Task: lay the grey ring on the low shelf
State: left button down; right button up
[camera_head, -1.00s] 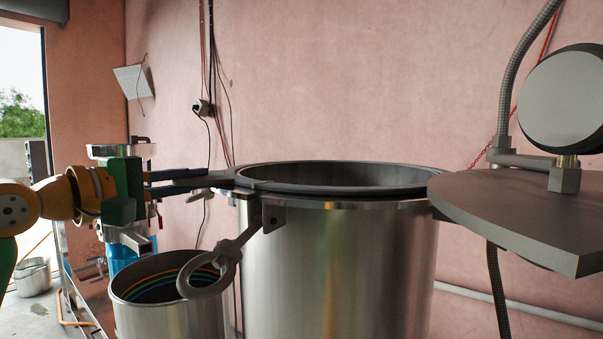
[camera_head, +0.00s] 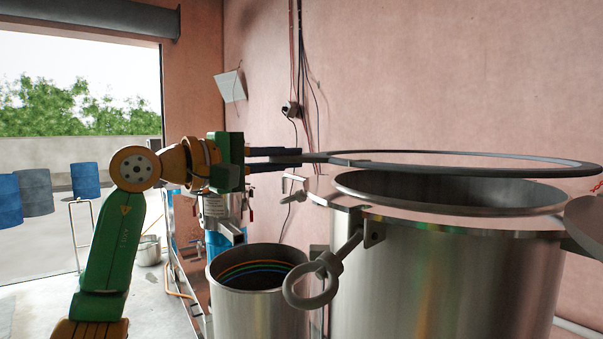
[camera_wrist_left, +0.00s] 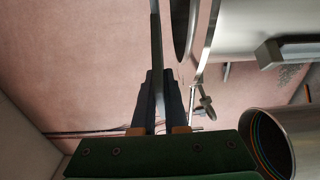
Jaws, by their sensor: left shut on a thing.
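The grey ring (camera_head: 420,168) is a wide, thin, dark hoop. It is held nearly level above the open mouth of the large steel vat (camera_head: 440,290), with a visible gap between them. My left gripper (camera_head: 292,158) is shut on the ring's left edge. In the left wrist view the ring (camera_wrist_left: 157,50) shows edge-on between the fingers of my left gripper (camera_wrist_left: 160,80). I cannot make out a low shelf in these views. My right gripper is not in view.
A smaller steel pot (camera_head: 245,305) with coloured bands inside stands left of the vat. A ring-ended bracket (camera_head: 315,285) juts from the vat towards it. Cables (camera_head: 297,60) hang on the pink wall behind. Blue barrels (camera_head: 85,180) stand outside at the left.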

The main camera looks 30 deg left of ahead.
pick_arm(q)
jog(key=s+a+r+p, duration=0.2)
jog(key=s+r+p, duration=0.5)
jog(key=s+r, duration=0.5)
jog(key=shift+s+a+r, duration=0.2)
jog(key=shift+s+a, duration=0.15)
